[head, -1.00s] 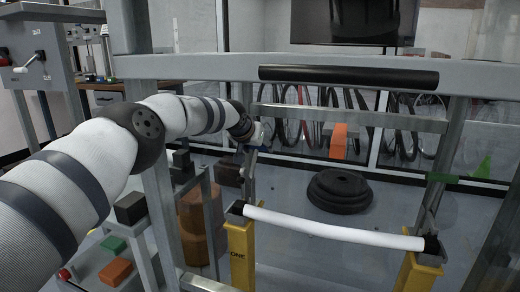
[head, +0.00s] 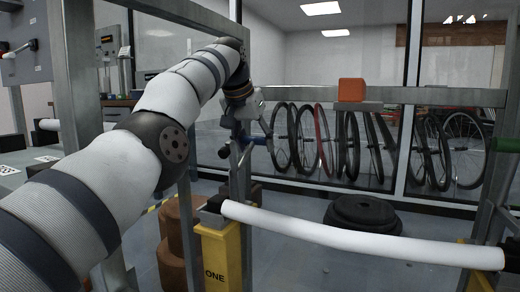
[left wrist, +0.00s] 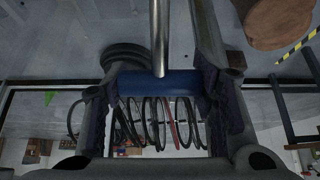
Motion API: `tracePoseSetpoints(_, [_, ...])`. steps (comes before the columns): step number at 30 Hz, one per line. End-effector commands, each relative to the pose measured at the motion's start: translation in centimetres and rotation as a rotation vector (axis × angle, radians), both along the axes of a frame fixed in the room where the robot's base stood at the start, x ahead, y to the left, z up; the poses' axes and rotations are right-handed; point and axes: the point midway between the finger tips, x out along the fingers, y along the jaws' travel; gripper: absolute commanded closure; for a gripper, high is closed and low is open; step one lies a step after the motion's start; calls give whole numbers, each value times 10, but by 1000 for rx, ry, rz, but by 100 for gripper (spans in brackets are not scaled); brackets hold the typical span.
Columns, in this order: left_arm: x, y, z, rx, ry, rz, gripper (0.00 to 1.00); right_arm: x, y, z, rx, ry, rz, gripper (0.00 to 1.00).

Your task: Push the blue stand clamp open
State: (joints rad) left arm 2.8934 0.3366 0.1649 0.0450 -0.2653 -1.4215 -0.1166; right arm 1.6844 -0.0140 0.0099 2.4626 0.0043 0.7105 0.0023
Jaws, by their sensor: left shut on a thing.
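The blue stand clamp (head: 260,142) shows as a small blue piece beside a grey upright, partly behind my left gripper (head: 242,112). In the left wrist view the clamp's blue bar (left wrist: 158,82) lies across between the two purple-padded fingers of my left gripper (left wrist: 158,98). The fingers are shut on it. A metal rod (left wrist: 160,35) comes down from the top of that view and overlaps the bar's middle. How far the clamp is open cannot be told. My right gripper is in no view.
A white tube (head: 350,236) runs right from a yellow post (head: 221,255) in front of the clamp. Black round plates (head: 363,213) lie on the floor behind it. An orange block (head: 351,90) sits on a rail, with bicycle wheels (head: 285,140) behind glass.

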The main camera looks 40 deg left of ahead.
Motion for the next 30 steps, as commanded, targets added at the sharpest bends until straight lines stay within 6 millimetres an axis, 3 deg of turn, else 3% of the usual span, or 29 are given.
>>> tracePoseSetpoints(11, [-1, 2, 9, 5, -16, 4, 98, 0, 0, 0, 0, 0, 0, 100])
tracePoseSetpoints(12, [-1, 2, 9, 5, -16, 4, 39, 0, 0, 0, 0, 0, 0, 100])
tracePoseSetpoints(14, [-1, 2, 8, 5, -15, 4, 27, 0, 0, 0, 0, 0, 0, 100])
tracePoseSetpoints(30, [5, 0, 1, 4, -10, 1, 27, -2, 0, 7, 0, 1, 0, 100])
